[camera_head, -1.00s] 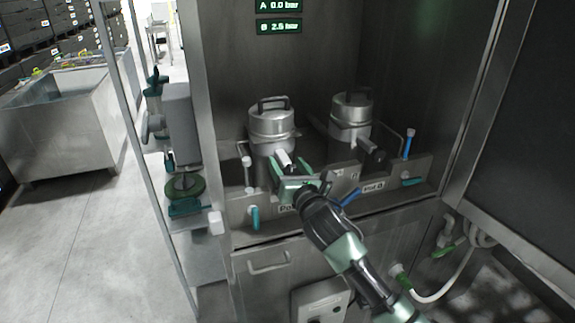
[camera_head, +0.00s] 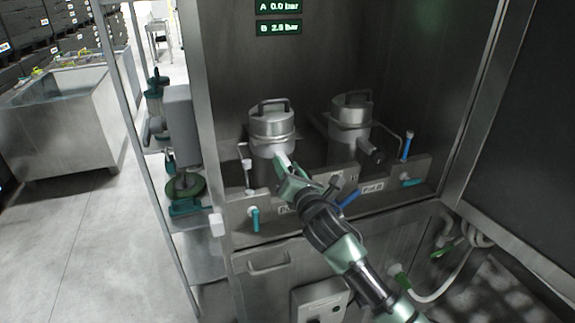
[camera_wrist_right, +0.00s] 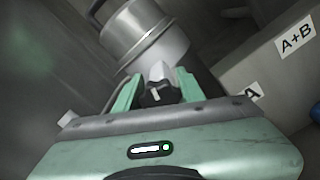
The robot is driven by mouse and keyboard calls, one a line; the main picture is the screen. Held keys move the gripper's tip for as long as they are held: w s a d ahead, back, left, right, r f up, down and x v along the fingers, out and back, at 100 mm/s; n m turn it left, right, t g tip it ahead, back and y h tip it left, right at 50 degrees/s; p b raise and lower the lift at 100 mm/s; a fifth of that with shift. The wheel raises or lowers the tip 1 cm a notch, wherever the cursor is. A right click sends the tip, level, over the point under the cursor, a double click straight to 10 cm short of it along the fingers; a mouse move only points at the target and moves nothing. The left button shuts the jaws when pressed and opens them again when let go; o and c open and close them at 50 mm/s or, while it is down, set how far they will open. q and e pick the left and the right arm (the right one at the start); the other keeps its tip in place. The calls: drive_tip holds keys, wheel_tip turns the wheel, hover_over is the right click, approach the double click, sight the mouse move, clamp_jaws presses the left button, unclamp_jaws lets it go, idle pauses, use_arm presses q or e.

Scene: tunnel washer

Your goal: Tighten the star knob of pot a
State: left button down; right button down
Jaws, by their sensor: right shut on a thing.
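Pot A (camera_head: 272,128) is the left of two metal pots in the steel cabinet, with a dark handle on its lid; it also shows in the right wrist view (camera_wrist_right: 145,38). My right gripper (camera_head: 285,171) is at the front of pot A. The gripper hides most of the knob in the head view. My left gripper does not show.
Pot B (camera_head: 350,127) stands to the right, with its own dark knob (camera_head: 371,152). A panel below carries teal valve handles (camera_head: 254,218) and a blue lever (camera_head: 349,199). Displays (camera_head: 279,27) above read A 0.0 bar and B 2.5 bar.

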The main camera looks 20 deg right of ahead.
drive_tip(key=m+p, duration=0.1)
drive_tip(key=m, duration=0.3)
drive_tip(key=shift+m, duration=0.3)
drive_tip(key=m, duration=0.4)
drive_tip(key=shift+m, duration=0.3)
drive_tip(key=m+p, duration=0.1)
drive_tip(key=m, duration=0.3)
drive_tip(key=shift+f+m, duration=0.1)
drive_tip(key=shift+m, duration=0.2)
drive_tip(key=m, duration=0.4)
drive_tip(key=shift+p, duration=0.3)
drive_tip(key=m, duration=0.4)
drive_tip(key=shift+f+p, duration=0.1)
drive_tip(key=shift+p, duration=0.25)
drive_tip(key=m, duration=0.3)
drive_tip(key=shift+m+p, duration=0.4)
drive_tip(key=m+p, duration=0.1)
drive_tip(key=m, duration=0.5)
drive_tip(key=shift+a+f, duration=0.15)
drive_tip(key=shift+m, duration=0.4)
